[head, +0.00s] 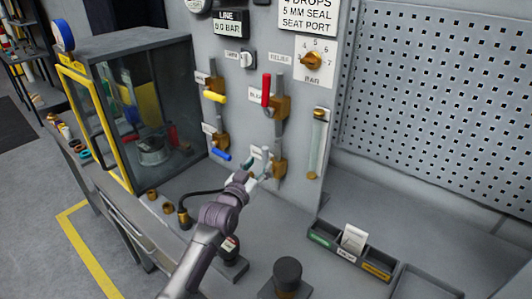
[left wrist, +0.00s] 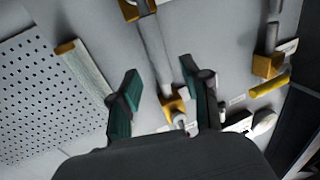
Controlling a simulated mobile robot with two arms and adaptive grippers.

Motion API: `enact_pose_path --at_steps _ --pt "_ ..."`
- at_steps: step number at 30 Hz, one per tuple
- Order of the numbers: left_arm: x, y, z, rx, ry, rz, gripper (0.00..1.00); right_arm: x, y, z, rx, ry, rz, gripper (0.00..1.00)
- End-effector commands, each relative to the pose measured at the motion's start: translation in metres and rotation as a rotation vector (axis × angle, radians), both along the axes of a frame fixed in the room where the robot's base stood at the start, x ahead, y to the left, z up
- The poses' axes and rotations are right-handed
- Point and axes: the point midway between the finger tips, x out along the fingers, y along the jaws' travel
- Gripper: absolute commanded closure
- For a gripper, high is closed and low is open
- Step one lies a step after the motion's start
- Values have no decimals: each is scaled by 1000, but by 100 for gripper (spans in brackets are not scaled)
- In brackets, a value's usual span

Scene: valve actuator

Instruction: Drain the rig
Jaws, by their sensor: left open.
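In the head view, my left gripper (head: 257,168) reaches up to the lower right brass valve (head: 279,168) on the grey panel, and it hides part of that valve and its label. In the left wrist view, my left gripper (left wrist: 165,92) is open, its two dark green fingers apart. A brass fitting (left wrist: 174,106) and a grey pipe show between the fingers; whether anything touches is unclear. Above the gripper in the head view is a red-handled valve (head: 266,89). To its left are a yellow-handled valve (head: 215,97) and a blue-handled valve (head: 221,155). My right gripper is out of view.
A glass tube (head: 316,145) with brass ends is on the panel's right. A yellow-framed cabinet (head: 97,130) stands left. A black labelled tray (head: 350,256) and a dark cylinder (head: 287,275) are on the bench, right of my arm. A brass pressure knob (head: 311,61) is above.

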Motion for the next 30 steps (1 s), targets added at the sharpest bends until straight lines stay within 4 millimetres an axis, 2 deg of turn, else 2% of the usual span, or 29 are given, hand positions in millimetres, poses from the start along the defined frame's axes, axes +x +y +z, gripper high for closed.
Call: enact_pose_path --at_steps 6,8,15,20,24,30 --pt "33 -13 1 1 1 0 53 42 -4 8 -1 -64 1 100" --pt "39 -15 1 -1 0 -1 53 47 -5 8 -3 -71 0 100" --pt "52 -20 0 -1 1 0 53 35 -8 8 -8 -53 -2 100" --pt "53 -21 0 -1 0 0 53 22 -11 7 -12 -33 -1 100" --pt "53 -21 0 -1 0 0 53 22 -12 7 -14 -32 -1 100" --pt "53 -20 0 -1 1 0 86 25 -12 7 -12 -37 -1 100"
